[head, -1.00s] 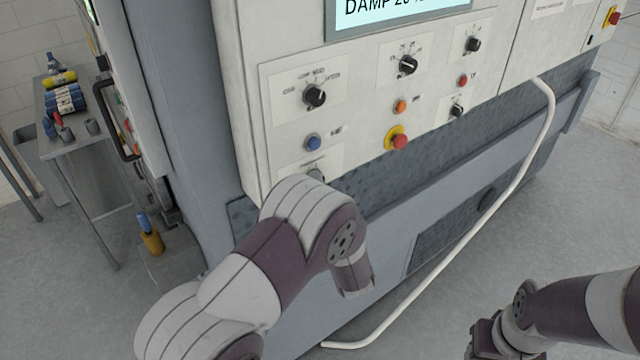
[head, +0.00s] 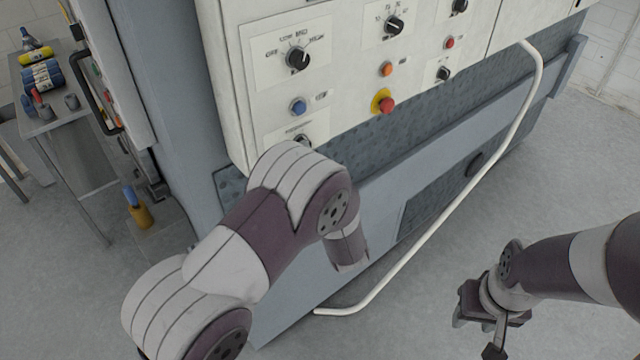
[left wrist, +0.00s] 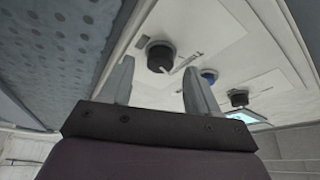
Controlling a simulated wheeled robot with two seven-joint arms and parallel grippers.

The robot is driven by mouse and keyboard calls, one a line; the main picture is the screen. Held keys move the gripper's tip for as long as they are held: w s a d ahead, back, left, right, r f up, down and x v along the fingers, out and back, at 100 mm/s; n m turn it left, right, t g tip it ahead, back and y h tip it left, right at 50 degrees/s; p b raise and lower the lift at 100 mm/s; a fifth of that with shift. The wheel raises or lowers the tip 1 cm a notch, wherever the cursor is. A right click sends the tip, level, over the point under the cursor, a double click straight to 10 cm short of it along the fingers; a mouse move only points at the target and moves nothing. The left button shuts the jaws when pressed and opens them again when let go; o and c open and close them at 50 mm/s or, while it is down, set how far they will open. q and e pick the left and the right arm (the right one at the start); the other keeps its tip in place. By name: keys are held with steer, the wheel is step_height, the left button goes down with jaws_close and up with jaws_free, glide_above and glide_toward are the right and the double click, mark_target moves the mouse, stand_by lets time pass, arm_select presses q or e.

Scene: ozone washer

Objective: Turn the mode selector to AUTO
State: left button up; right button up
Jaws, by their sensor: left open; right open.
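The control panel (head: 350,100) carries several black knobs. One black knob (left wrist: 160,56) at the panel's lower left, with a pale pointer line, shows in the left wrist view beyond and between my open left fingers (left wrist: 159,66); contact cannot be told. In the head view this lower knob (head: 302,139) is mostly hidden by my left arm, and so is my left gripper. Another knob (head: 297,58) sits above it; its label is too small to read surely, so I cannot tell which is the mode selector. My right gripper (head: 477,335) is open and empty, low at the right, away from the panel.
A blue button (head: 298,106), an orange button (head: 387,69) and a red emergency stop (head: 386,105) are on the panel. A white pipe (head: 440,230) runs along the machine's front. A side table (head: 70,125) with bottles stands left. Open floor lies at the right.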

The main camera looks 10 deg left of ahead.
arm_select(q)
steer(key=b+v, duration=0.3)
steer(key=v, duration=0.7)
steer(key=shift+s+d, duration=0.25)
